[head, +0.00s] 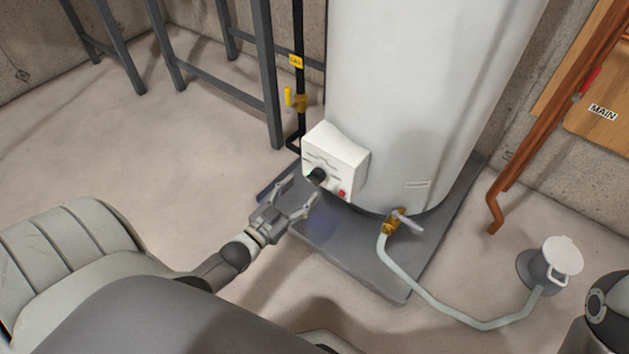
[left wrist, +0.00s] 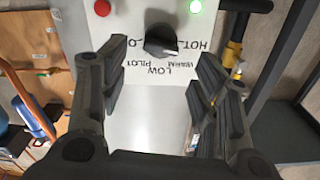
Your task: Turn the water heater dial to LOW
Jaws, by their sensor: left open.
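The white water heater (head: 415,90) stands upright, with a white control box (head: 345,160) low on its front. My left gripper (head: 296,198) is open and empty, just in front of and below the box. In the left wrist view its fingers (left wrist: 162,60) are spread either side of the dial's line, apart from it. My right gripper is not in view.
A red button (left wrist: 102,8) and a lit green light (left wrist: 196,6) flank the dial. A brass drain valve (head: 393,222) with a hose (head: 430,300) is right of the box. A black pipe with a yellow-handled valve (head: 296,100) stands behind left. Open floor lies left.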

